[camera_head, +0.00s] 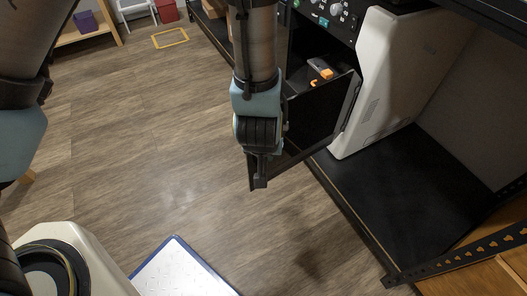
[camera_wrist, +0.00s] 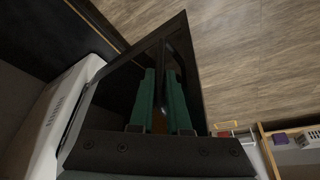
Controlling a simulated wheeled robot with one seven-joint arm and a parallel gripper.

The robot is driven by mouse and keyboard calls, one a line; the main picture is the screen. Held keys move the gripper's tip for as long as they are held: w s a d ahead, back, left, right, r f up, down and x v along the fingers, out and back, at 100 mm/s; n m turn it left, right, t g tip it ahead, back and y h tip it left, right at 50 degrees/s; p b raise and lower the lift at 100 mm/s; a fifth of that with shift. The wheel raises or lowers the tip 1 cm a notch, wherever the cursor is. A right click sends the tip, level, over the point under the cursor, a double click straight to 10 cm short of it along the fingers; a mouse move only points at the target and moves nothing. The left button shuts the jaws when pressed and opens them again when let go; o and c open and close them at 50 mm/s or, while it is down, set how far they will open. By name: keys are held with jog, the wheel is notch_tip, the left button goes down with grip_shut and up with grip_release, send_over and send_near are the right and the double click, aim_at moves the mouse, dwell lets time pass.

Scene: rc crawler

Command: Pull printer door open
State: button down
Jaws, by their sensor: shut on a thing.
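The printer (camera_head: 385,85) has a white side panel and a black front with knobs, and stands on a black shelf at the right of the head view. Its black door (camera_head: 320,122) stands swung out from the body, over the floor, and the interior shows behind it. My gripper (camera_head: 259,180) is at the door's outer edge, shut on the door. In the wrist view, the green fingers (camera_wrist: 161,90) lie along the dark door (camera_wrist: 188,60), with the white printer side (camera_wrist: 62,115) at the left. The exact grip contact is hard to make out.
A small orange object (camera_head: 327,74) shows inside the printer opening. The black shelf (camera_head: 415,185) has a free top in front. Wooden floor (camera_head: 150,130) is open to the left. A blue-edged white panel (camera_head: 182,272) is at the bottom. A yellow floor outline (camera_head: 170,38) lies farther back.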

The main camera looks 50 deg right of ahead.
jog(key=shift+d, duration=0.1)
jog(key=c, duration=0.9)
grip_release()
jog(key=p+v, duration=0.2)
jog(key=v, duration=0.8)
jog(key=shift+s+r+p, duration=0.1)
jog(key=shift+r+p, duration=0.25)
jog(key=shift+p, duration=0.05)
jog(key=shift+s, duration=0.1)
